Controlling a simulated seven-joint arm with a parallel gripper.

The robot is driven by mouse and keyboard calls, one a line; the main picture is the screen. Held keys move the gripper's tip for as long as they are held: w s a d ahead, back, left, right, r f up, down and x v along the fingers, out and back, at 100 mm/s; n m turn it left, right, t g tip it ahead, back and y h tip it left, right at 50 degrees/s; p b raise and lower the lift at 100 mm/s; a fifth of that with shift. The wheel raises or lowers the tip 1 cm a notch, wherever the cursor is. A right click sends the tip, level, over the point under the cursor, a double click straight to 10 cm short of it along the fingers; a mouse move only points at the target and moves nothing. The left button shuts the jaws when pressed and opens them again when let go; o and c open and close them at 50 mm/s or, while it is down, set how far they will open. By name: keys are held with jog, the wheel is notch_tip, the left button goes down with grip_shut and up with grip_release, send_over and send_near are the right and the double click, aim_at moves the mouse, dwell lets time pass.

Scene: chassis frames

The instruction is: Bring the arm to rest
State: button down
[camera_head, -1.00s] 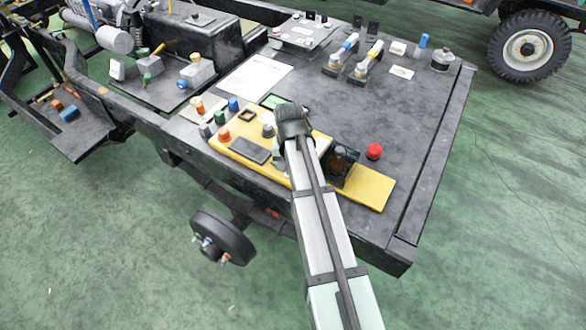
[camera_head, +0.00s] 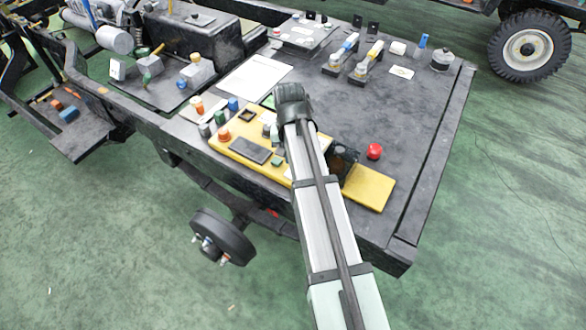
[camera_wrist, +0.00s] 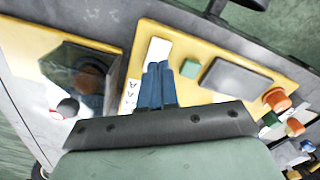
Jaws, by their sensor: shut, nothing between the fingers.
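My gripper (camera_wrist: 157,85) shows in the wrist view as two blue fingers side by side, shut with nothing between them. The fingertips are over the yellow board (camera_wrist: 210,35), by a white label and a green block (camera_wrist: 187,68). I cannot tell how high above the board they are. In the head view my arm (camera_head: 318,200) reaches up from the bottom edge over the yellow board (camera_head: 370,188). The wrist hides part of the board, and the fingers are hidden there.
On the board are a dark flat panel (camera_head: 250,150), an orange knob (camera_head: 224,136) and a dark open box (camera_head: 343,160). A red button (camera_head: 374,151) is right of the arm. Levers (camera_head: 365,65) stand farther back. The black deck (camera_head: 420,120) is bare at right.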

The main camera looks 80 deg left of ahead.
jog(key=shift+r, duration=0.65)
